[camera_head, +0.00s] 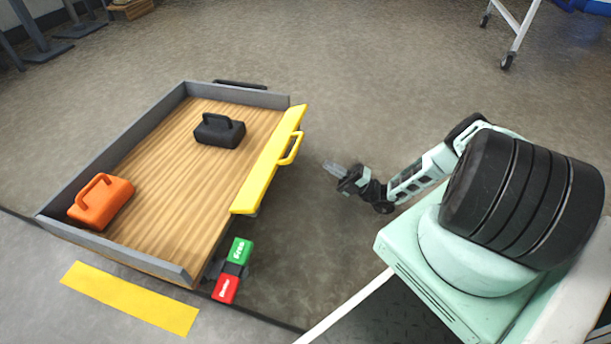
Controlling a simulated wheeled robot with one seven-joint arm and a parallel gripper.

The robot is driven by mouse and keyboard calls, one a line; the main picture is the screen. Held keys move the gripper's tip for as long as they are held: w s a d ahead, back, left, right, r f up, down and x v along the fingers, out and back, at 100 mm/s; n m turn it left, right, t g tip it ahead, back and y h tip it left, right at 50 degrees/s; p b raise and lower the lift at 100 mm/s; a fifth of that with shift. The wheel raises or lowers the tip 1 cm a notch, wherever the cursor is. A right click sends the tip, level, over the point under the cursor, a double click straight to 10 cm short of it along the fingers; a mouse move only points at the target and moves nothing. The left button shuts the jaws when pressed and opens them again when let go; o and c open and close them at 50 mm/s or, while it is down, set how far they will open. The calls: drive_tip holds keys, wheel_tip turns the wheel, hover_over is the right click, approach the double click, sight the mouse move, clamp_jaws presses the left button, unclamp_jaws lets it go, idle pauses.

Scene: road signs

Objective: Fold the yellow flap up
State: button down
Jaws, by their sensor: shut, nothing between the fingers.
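The yellow flap (259,177) runs along the right side of a wooden tray (178,180) with grey walls. The flap appears tilted outward, away from upright, and carries a yellow handle (291,149) on its outer face. My gripper (332,167) is to the right of the flap, a short gap from the handle. Its fingers are shut and hold nothing, and they point left toward the handle. It does not touch the flap.
An orange case (100,203) and a black case (219,130) sit in the tray. Green (239,250) and red (226,288) blocks with lettering are by the tray's near right corner. A yellow strip (130,297) marks the floor. Floor right of the flap is clear.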

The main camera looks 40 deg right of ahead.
sight(297, 144)
drive_tip(key=w+a+r+m+t+h+b, duration=0.1)
drive_tip(key=w+a+r+b, duration=0.2)
drive_tip(key=w, duration=0.3)
drive_tip(key=shift+a+r, duration=0.3)
drive_tip(key=shift+a, duration=0.55)
drive_tip(key=shift+r, duration=0.1)
